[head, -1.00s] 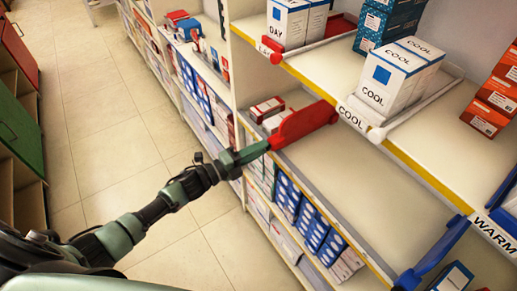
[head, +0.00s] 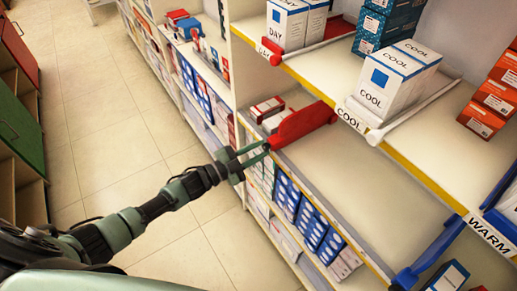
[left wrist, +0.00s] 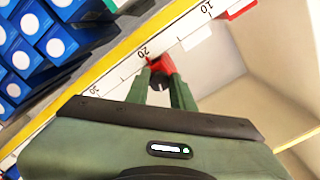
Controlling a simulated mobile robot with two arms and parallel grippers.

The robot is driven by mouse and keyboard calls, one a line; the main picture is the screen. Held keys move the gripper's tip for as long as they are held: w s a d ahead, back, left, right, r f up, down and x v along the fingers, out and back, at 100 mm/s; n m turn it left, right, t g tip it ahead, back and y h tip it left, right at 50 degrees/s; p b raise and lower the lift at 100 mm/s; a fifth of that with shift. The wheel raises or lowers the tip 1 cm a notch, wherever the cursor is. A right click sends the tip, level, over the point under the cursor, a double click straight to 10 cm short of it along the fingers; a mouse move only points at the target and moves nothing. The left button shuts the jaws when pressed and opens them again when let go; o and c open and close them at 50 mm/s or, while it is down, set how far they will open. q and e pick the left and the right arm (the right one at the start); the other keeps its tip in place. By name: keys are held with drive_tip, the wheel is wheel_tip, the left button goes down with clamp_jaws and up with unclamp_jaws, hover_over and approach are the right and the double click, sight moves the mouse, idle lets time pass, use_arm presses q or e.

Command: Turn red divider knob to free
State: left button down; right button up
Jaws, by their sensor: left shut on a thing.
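The red divider (head: 306,122) stands on the lower shelf, near its left end. Its red knob is at the shelf's front edge, and in the left wrist view the knob (left wrist: 163,64) shows between my green fingertips. My left gripper (head: 266,150) reaches in from the left and is shut on this knob; it also shows in the left wrist view (left wrist: 160,82). The two fingers are seen with a gap between them, the knob in it. The fingers partly hide the knob. My right gripper is not in view.
White COOL boxes (head: 396,80) and a white divider stand on the shelf above, with a second red divider knob (head: 275,59) further left. A blue divider (head: 432,252) is at the lower right. The shelf right of the red divider is bare.

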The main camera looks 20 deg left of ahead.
use_arm(q)
drive_tip(key=shift+f+n, duration=0.1)
drive_tip(key=shift+n, duration=2.1)
drive_tip(key=c, duration=1.2)
unclamp_jaws()
drive_tip(key=v, duration=0.8)
drive_tip(key=shift+b, duration=0.35)
drive_tip(key=shift+d, duration=0.1)
